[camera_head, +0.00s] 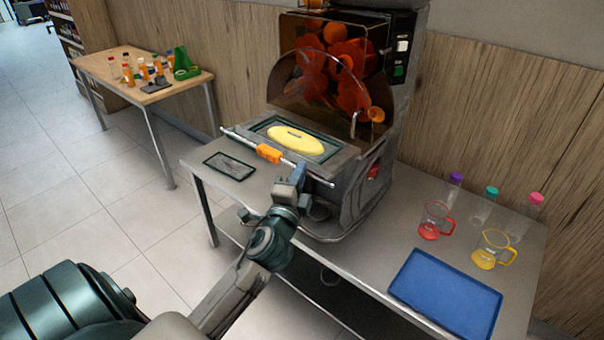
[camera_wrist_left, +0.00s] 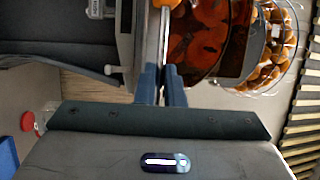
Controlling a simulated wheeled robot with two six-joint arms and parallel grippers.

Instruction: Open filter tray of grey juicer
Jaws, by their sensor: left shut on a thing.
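The grey juicer (camera_head: 353,190) stands on the metal table, with oranges behind its brown see-through cover (camera_head: 300,88). At its front is the filter tray (camera_head: 262,124), dark-rimmed, with a yellow oval piece (camera_head: 288,137) in it. A silver handle bar (camera_head: 238,137) with an orange grip (camera_head: 269,153) runs along the front edge. My left gripper (camera_head: 299,172) is at the bar, right of the orange grip. In the left wrist view the left gripper's fingers (camera_wrist_left: 161,84) are shut on the bar (camera_wrist_left: 164,42). My right gripper is not in view.
A blue tray (camera_head: 445,292), a red jug (camera_head: 435,221), a yellow jug (camera_head: 489,249) and several capped bottles stand on the table at right. A small dark-framed grate (camera_head: 230,166) lies left of the juicer. A wooden side table (camera_head: 112,66) with bottles stands back left.

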